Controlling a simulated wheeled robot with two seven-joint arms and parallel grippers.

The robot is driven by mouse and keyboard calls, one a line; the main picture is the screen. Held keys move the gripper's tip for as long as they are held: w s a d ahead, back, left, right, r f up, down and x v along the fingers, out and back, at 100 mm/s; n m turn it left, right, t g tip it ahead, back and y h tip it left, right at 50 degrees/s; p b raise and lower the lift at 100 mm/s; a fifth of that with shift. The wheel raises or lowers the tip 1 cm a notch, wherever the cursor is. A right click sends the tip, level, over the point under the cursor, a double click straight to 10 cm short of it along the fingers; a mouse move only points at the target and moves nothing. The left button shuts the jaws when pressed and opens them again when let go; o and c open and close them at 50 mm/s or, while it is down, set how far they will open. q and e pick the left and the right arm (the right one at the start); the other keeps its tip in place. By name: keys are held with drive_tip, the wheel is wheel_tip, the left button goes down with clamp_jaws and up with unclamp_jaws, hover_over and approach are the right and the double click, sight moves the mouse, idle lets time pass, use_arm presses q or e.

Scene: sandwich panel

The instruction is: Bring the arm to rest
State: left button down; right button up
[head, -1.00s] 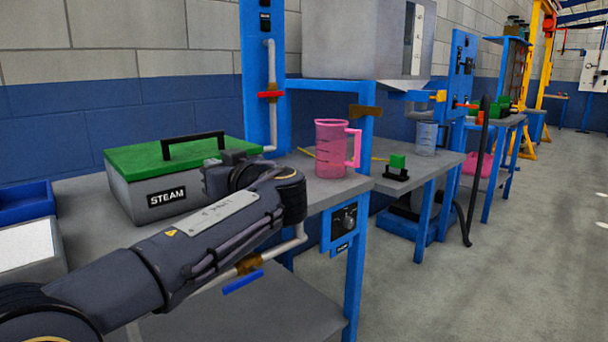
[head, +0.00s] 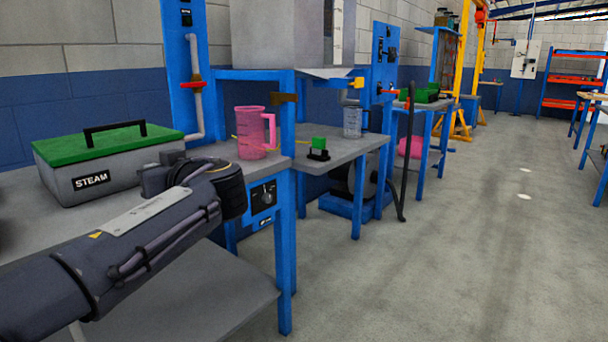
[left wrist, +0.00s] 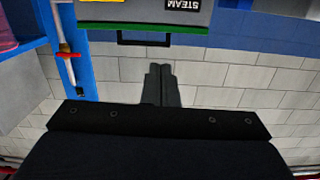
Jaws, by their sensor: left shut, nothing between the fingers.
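My left arm comes in from the left in the head view, over the near part of the bench. Its gripper is mostly hidden behind the wrist there. In the left wrist view my left gripper (left wrist: 160,84) shows its two dark fingers side by side, shut and empty. The grey STEAM box (head: 112,178) with a green lid and black handle stands on the bench behind the arm. In the left wrist view the box (left wrist: 140,12) appears upside down at the top edge, apart from the fingers. My right gripper is in neither view.
A pink jug (head: 250,138) stands on the bench (head: 272,170) beyond my wrist. A blue post with a pipe and red valve handle (head: 193,85) rises behind. The floor (head: 450,240) at right is open.

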use_arm(q)
drive_tip(key=s+a+f+m+g+h, duration=0.25)
drive_tip(key=s+f+h, duration=0.25)
drive_tip(key=s+f, duration=0.4)
drive_tip(key=s+a+f+m+g+h, duration=0.2)
drive_tip(key=s+a+f+m+h, duration=0.15)
drive_tip(key=s+f, duration=0.6)
drive_tip(key=s+d+f+m+h, duration=0.2)
drive_tip(key=s+d+f+h, duration=0.7)
drive_tip(key=s+d+f, duration=0.5)
wheel_tip(320, 180, up, 40)
drive_tip(key=s+a+p, duration=0.1)
drive_tip(key=p, duration=3.7)
drive_tip(key=shift+f+g, duration=0.15)
drive_tip(key=shift+g, duration=0.2)
